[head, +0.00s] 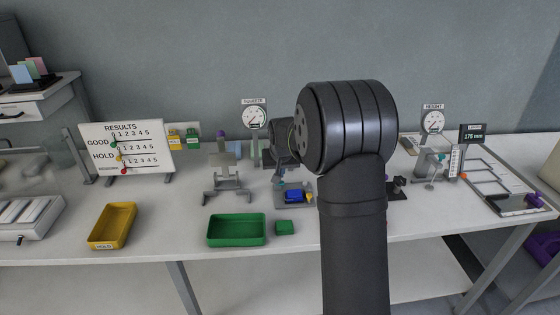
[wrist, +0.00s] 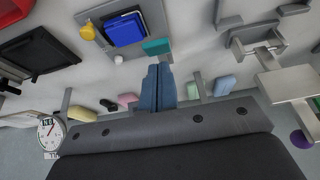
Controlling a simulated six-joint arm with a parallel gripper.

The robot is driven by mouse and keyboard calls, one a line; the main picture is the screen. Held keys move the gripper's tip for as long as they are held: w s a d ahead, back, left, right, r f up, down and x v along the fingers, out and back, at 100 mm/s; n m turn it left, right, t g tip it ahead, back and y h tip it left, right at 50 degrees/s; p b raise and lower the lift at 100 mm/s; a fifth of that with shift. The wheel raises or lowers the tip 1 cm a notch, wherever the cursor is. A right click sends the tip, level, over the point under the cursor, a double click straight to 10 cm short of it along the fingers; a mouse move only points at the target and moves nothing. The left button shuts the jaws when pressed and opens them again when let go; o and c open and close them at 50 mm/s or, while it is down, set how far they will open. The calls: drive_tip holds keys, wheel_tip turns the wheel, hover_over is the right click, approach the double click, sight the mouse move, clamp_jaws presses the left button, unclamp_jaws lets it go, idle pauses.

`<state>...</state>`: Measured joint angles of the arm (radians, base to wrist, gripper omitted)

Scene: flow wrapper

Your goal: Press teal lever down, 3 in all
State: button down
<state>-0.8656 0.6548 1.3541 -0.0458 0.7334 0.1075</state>
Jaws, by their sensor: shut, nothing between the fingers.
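The teal lever (wrist: 156,47) shows in the wrist view as a small flat teal block at the edge of a grey fixture plate (wrist: 103,14). In the head view the teal part (head: 278,184) is small, at the plate's left side. A blue block (wrist: 124,30) and a yellow knob (wrist: 87,32) sit on the same plate. My gripper (wrist: 160,70) is shut and empty, its fingertips right by the teal lever. I cannot tell whether they touch it. In the head view my arm partly hides the gripper and the area behind the fixture.
A green tray (head: 237,244) and small green block (head: 284,227) lie in front of the fixture. A grey stand (head: 226,184) is at its left, and a squeeze gauge (head: 254,118) stands behind. A yellow tray (head: 98,242) and results board (head: 126,148) are farther left.

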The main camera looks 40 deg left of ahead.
drive_tip(key=shift+s+d+f, duration=0.15)
drive_tip(key=shift+d+f, duration=0.05)
drive_tip(key=shift+f, duration=0.35)
drive_tip(key=shift+s+d+f+t+y, duration=0.35)
drive_tip(key=shift+f, duration=0.5)
drive_tip(key=shift+s+d+f+t+y, duration=0.3)
drive_tip(key=shift+f+t+y, duration=0.1)
drive_tip(key=shift+f, duration=0.4)
drive_tip(key=shift+s+d+f+t+y, duration=0.35)
drive_tip(key=shift+f, duration=0.5)
drive_tip(key=shift+r, duration=0.85)
